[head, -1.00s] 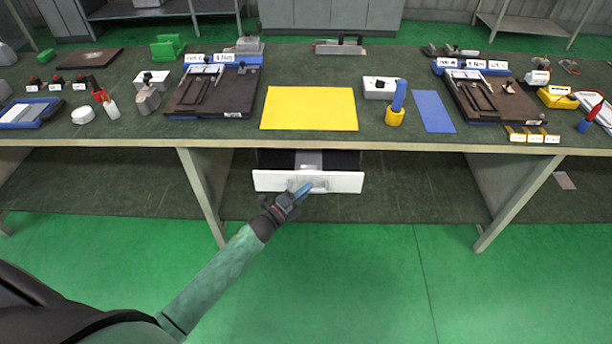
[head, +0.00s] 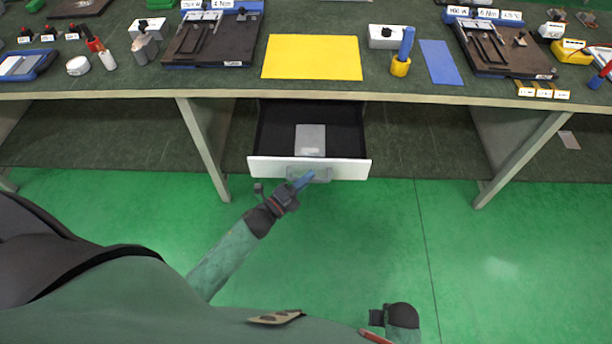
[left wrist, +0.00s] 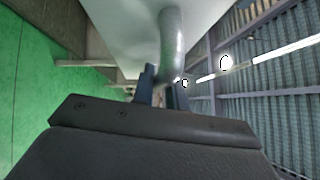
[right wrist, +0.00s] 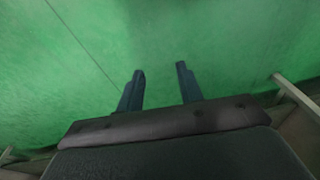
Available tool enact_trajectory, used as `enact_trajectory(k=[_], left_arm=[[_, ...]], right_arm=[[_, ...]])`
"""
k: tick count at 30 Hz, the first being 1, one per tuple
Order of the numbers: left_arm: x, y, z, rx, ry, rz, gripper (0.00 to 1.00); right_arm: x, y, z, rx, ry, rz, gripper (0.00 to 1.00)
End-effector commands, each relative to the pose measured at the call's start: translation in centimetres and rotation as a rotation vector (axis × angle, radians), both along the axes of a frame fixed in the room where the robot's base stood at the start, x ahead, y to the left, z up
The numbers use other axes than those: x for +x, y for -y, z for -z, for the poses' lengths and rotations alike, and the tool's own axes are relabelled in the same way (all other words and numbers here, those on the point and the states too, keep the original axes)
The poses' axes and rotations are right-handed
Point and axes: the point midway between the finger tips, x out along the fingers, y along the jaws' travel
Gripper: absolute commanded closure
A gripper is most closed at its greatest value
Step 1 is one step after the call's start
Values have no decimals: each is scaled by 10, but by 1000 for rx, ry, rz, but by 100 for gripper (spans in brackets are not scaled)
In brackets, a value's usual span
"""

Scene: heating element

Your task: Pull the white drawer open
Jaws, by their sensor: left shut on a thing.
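The white drawer (head: 262,168) hangs under the green workbench and stands well open, its dark inside showing. A flat light grey item (head: 311,140) lies in it. My left gripper (head: 303,181) is shut on the drawer's handle (head: 322,175) at the front panel. In the left wrist view the fingers (left wrist: 160,90) close around the curved grey handle (left wrist: 171,45), with the white drawer front (left wrist: 125,30) behind it. My right gripper (right wrist: 160,75) is open and empty above the green floor in the right wrist view. In the head view only part of my right arm shows, at the bottom.
The bench top carries a yellow mat (head: 312,57), a blue mat (head: 441,62), a blue-and-yellow screwdriver-like tool (head: 402,55) and dark fixture boards (head: 213,40). Bench legs (head: 200,135) stand either side of the drawer. The green floor (head: 400,240) in front is clear.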

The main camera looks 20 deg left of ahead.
Motion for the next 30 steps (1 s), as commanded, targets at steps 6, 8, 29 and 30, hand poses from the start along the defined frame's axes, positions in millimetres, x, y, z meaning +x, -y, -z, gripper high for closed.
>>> enact_trajectory(k=[6, 8, 29, 30], left_arm=[[0, 0, 1, 1, -2, -1, 100], [0, -1, 1, 0, -1, -1, 76], [-25, -15, 7, 2, -1, 0, 64], [-30, -17, 8, 1, -2, 0, 64]], right_arm=[[5, 0, 1, -1, 5, 0, 64], [7, 1, 1, -1, 6, 0, 64], [8, -2, -39, 4, 7, -2, 64], [9, -3, -46, 6, 8, -1, 64]])
